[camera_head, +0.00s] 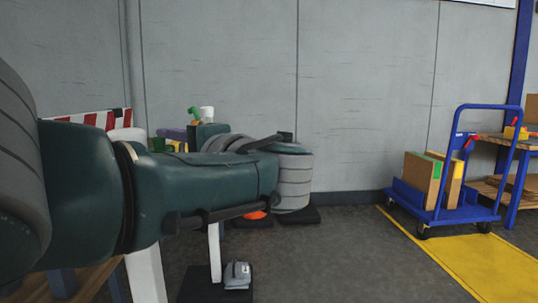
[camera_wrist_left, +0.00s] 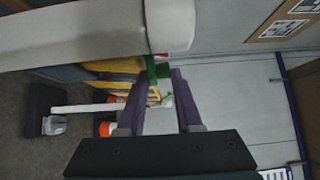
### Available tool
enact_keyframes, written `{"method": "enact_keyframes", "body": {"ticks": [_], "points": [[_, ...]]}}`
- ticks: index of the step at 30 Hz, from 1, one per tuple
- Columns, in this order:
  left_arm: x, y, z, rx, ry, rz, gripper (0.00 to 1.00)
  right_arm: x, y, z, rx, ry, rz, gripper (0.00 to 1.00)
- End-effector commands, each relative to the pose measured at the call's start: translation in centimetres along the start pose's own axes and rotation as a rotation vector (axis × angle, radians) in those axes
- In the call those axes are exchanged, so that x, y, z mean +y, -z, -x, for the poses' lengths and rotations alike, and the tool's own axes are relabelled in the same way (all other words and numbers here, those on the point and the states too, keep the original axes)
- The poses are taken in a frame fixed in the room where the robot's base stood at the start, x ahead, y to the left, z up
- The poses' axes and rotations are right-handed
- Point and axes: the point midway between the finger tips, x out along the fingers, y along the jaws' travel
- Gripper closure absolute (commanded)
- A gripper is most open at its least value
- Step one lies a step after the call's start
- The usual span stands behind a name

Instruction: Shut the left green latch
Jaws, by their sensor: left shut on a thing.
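My left gripper (camera_wrist_left: 162,78) has two purple fingers, which show large in the left wrist view. A green latch (camera_wrist_left: 152,68) sits between their tips, below a white rail end (camera_wrist_left: 170,24) with a green part on it. The fingers are shut on this latch. In the head view my left arm covers much of the left side. The left gripper (camera_head: 165,133) shows small behind it, with green (camera_head: 157,145) at its fingertips. A red-and-white striped board (camera_head: 92,119) stands at the left, partly hidden by the arm. My right gripper is in neither view.
A grey object (camera_head: 237,275) lies on a dark foot plate at the front. A blue cart (camera_head: 440,200) with boxes stands at the right. The floor between is clear.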

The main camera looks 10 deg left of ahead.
Motion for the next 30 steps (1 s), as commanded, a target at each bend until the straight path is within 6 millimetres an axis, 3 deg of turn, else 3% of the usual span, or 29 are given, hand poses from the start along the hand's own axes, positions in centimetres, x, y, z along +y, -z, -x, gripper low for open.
{"method": "enact_keyframes", "body": {"ticks": [16,17,21,30], "points": [[-0.45,0.09,0.03,0.001,0.022,-0.006,1.00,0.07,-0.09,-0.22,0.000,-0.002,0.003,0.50],[-0.45,0.09,0.03,0.001,0.022,-0.006,0.64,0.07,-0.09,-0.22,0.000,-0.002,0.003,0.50],[-0.31,0.08,0.03,0.001,0.018,-0.006,0.48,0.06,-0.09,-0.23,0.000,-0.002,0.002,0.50],[-0.11,0.03,-0.07,0.001,0.014,-0.008,0.48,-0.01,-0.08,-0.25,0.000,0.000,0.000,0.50]]}}
